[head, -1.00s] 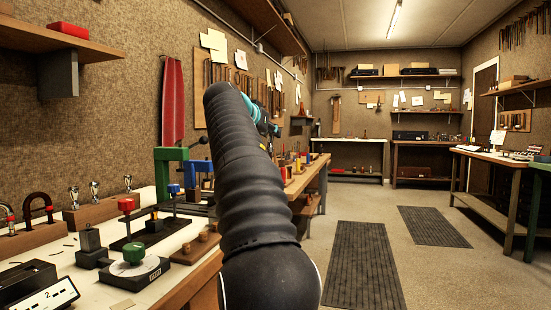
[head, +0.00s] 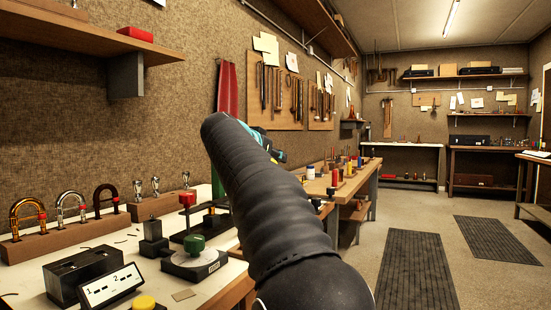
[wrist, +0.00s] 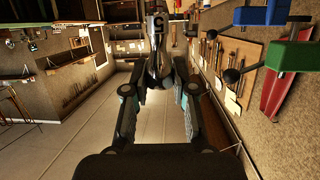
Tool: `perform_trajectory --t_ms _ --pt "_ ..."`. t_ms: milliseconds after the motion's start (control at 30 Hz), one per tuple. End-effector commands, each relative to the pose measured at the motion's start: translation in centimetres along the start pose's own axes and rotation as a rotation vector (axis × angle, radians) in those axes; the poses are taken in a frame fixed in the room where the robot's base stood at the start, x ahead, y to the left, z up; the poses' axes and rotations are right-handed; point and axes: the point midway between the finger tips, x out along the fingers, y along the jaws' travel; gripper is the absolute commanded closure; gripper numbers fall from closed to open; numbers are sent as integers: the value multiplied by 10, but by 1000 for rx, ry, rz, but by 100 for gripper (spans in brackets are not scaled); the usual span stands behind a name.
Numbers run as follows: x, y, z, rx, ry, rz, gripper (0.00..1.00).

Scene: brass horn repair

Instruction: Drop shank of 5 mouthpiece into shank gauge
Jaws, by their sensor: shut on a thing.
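In the wrist view my gripper (wrist: 158,82) is shut on a silver mouthpiece (wrist: 158,52) marked 5. The mouthpiece is between the fingertips, clear of the bench. Several small tools stand on the bench at the lower left: a dark base with a green knob (head: 195,258), a small dark block (head: 153,240), and a black box (head: 82,275) behind a white plate marked 1 and 2 (head: 112,288). I cannot tell which is the shank gauge.
Three silver mouthpieces (head: 155,186) stand on a wooden block (head: 150,207) behind these tools. Curved tubes (head: 62,210) stand in a rack at the left. A shelf (head: 80,40) juts out above. Open floor with dark mats (head: 416,270) lies to the right.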

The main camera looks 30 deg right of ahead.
Motion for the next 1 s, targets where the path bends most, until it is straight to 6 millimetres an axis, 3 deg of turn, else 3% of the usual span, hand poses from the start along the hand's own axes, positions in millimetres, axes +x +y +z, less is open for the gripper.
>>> perform_trajectory --t_ms 267,800,1000 --pt "-2 -1 1 6 0 14 100" --pt "9 0 36 7 1 17 100" --pt "10 1 41 7 1 17 100"
